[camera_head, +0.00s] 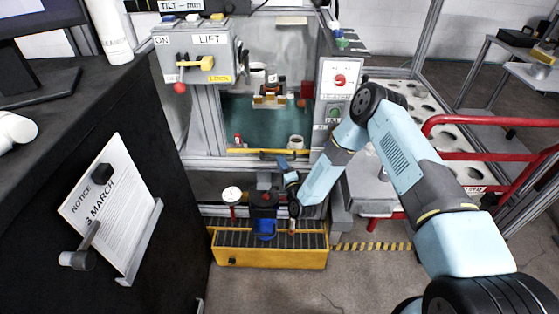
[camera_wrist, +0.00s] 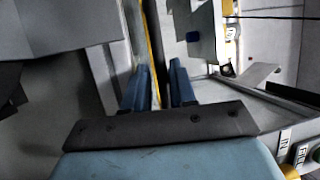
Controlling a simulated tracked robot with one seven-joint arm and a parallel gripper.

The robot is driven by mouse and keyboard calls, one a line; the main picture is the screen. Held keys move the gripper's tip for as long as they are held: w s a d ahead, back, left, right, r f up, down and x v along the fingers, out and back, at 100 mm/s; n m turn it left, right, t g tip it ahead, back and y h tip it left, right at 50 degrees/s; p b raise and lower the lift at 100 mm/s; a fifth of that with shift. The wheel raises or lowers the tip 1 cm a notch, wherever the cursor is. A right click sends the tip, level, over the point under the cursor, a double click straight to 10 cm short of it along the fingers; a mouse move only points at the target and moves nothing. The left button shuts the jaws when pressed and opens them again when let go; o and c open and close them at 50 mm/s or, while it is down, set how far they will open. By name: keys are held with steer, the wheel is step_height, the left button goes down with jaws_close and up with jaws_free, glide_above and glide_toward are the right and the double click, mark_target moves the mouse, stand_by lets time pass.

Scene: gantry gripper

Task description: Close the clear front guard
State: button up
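The enclosure's front opening (camera_head: 265,110) is in the middle of the head view. A yellow bar (camera_head: 262,152) runs along its lower edge. The clear guard's pane is hard to make out against the teal interior. My gripper (camera_head: 286,166) is small there, just below the right part of the bar. In the wrist view, my gripper's two dark blue fingers (camera_wrist: 161,75) stand apart. A yellow strip (camera_wrist: 152,45) runs from the top down to the gap between them. I see no firm contact, and I cannot tell the exact depth between fingers and strip.
A LIFT control box (camera_head: 200,55) with a yellow lever is at upper left. A panel with a red button (camera_head: 339,80) borders the opening on the right. A yellow tray (camera_head: 270,257) stands below. Red rails (camera_head: 490,122) and a dark cabinet (camera_head: 60,200) flank the floor.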

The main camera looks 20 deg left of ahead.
steer(key=shift+x, duration=1.3)
jaws_close()
